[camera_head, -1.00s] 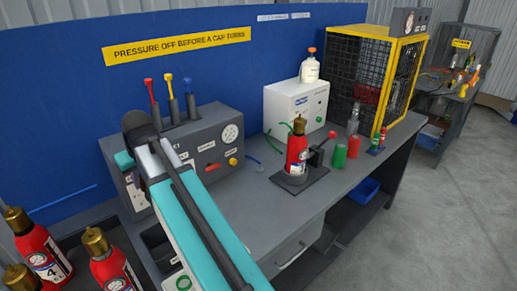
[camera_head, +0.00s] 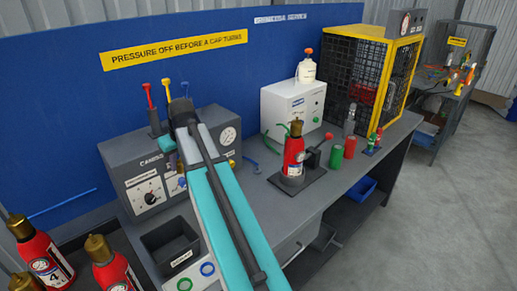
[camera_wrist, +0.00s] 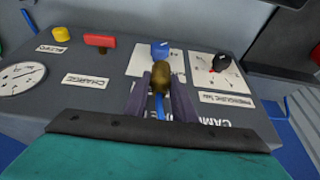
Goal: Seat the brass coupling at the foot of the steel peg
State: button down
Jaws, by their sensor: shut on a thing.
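My gripper (camera_wrist: 163,98) shows in the wrist view with its two dark fingers shut on a brass coupling (camera_wrist: 168,72), which sticks out past the fingertips. Behind it is the face of the grey control panel. A blue strip shows between the fingers; I cannot tell what it belongs to. In the head view my arm covers most of the gripper, in front of the grey control panel (camera_head: 118,160). A grey stepped upright piece (camera_head: 349,122) stands on the bench behind the green and red cylinders; I cannot tell whether it is the steel peg.
The panel carries a gauge (camera_wrist: 20,78), a red handle (camera_wrist: 100,41) and a black knob (camera_wrist: 222,62). A red extinguisher (camera_head: 294,155) stands on a dark plate mid-bench. A white box (camera_head: 293,105) and yellow-framed cage (camera_head: 372,75) stand behind. More extinguishers are at lower left.

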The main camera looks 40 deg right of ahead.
jog(key=shift+m, duration=0.3)
jog(key=d+f, duration=0.1)
jog(key=d, duration=0.4)
jog(key=d+f+p, duration=0.1)
jog(key=d, duration=0.5)
jog(key=s+d+f+p, duration=0.1)
jog(key=d, duration=0.5)
jog(key=shift+d, duration=0.15)
jog(key=shift+m+h, duration=0.3)
jog(key=s+d+f, duration=0.1)
jog(key=d+f, duration=0.1)
jog(key=d, duration=0.3)
jog(key=s+d+f+p, duration=0.1)
jog(key=d+f, duration=0.1)
jog(key=d, duration=0.3)
jog(key=s+d+f, duration=0.1)
jog(key=d, duration=0.5)
jog(key=shift+s+d+f, duration=0.1)
jog(key=shift+s+f, duration=0.3)
jog(key=shift+d+f, duration=0.1)
jog(key=shift+d, duration=0.05)
jog(key=shift+s, duration=0.1)
jog(key=shift+f, duration=0.35)
jog(key=shift+f+b, duration=1.25)
jog(key=shift+f, duration=1.5)
jog(key=c, duration=1.4)
grip_release()
jog(key=shift+f, duration=0.1)
